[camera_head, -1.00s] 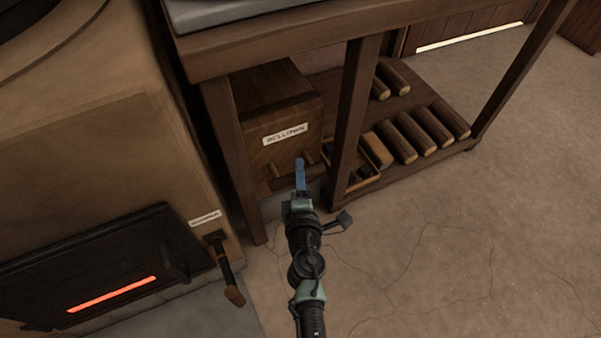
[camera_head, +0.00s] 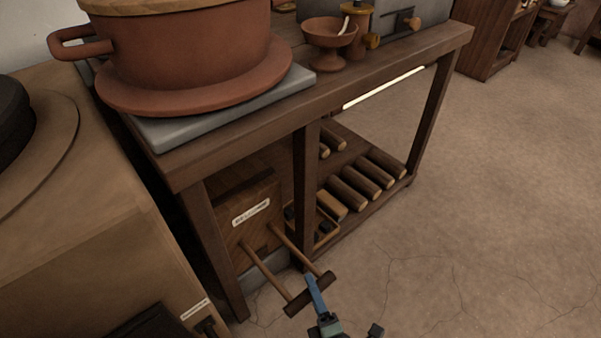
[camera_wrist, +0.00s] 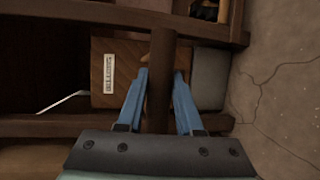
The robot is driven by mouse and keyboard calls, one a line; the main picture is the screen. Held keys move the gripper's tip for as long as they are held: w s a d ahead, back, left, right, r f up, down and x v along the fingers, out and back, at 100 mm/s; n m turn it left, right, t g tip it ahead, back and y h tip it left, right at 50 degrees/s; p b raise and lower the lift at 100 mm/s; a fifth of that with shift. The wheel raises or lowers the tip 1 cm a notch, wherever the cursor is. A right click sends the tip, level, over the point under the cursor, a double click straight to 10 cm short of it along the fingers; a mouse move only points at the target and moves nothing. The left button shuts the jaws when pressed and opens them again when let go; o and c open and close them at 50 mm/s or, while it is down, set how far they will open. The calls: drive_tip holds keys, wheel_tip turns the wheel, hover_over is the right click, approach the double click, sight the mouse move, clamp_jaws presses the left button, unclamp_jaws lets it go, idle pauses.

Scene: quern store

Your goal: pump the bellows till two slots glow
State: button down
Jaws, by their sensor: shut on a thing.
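The bellows (camera_head: 232,200) is a wooden box with a white label, on the lower level of the workbench. Its T-shaped handle (camera_head: 296,304), two rods and a crossbar, stands pulled out toward me. My gripper (camera_head: 311,284) has its blue fingers closed on the crossbar. In the wrist view, the fingers (camera_wrist: 160,76) stand either side of the dark crossbar (camera_wrist: 160,90), with the labelled bellows front (camera_wrist: 125,75) behind. The black firebox door (camera_head: 152,326) shows only its top at the lower left edge; its slots are out of view.
A big clay pot (camera_head: 185,60) stands on a grey slab (camera_head: 165,138) on the workbench (camera_head: 225,150). A footed bowl (camera_head: 330,32) is beside it. Several logs (camera_head: 365,178) lie on the lower shelf. The cracked floor (camera_head: 470,220) to the right is clear.

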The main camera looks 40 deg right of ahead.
drive_tip(key=c, duration=0.6)
unclamp_jaws()
drive_tip(key=p+v, duration=0.5)
drive_tip(key=v, duration=0.8)
